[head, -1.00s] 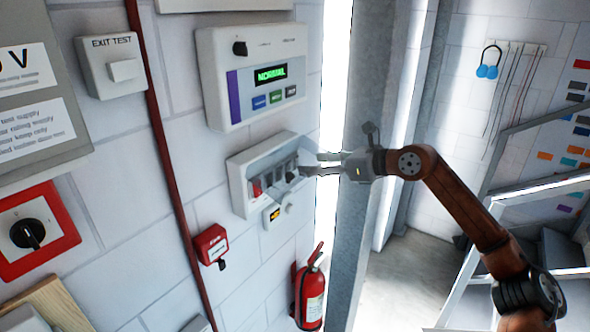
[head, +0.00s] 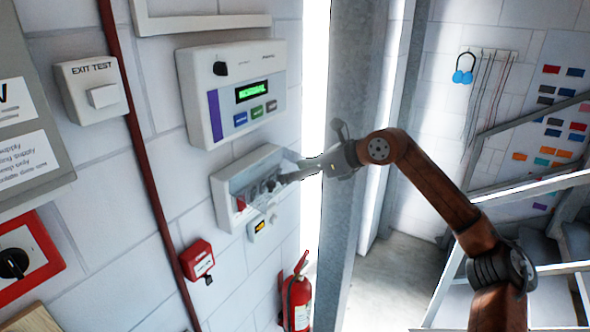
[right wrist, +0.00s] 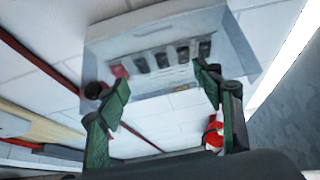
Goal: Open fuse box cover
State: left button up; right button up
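The fuse box (head: 222,202) is a white wall box with a row of dark switches and one red one, under the grey panel with the green display. In the right wrist view, the fuse box (right wrist: 100,47) lies just beyond my fingers, with its switches showing. Its clear cover is hard to make out, and I cannot tell how far it stands open. My right gripper (head: 293,172) is at the right side of the box. In the right wrist view, the green fingers of my right gripper (right wrist: 163,88) are apart with nothing seen between them. My left gripper is out of view.
A grey control panel (head: 270,62) is above the box, and a small white unit (head: 263,227) is just below. A red call point (head: 197,259) and a fire extinguisher (head: 297,296) are lower. A steel column (head: 348,235) stands close beside my right arm.

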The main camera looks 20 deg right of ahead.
jog(key=o, duration=0.3)
jog(key=shift+r, duration=0.1)
jog(key=shift+o, duration=0.2)
jog(key=shift+s+d+r, duration=0.1)
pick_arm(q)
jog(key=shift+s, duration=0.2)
pick_arm(e)
jog(key=v, duration=1.1)
jog(key=shift+s+d+r, duration=0.2)
jog(key=shift+s, duration=0.05)
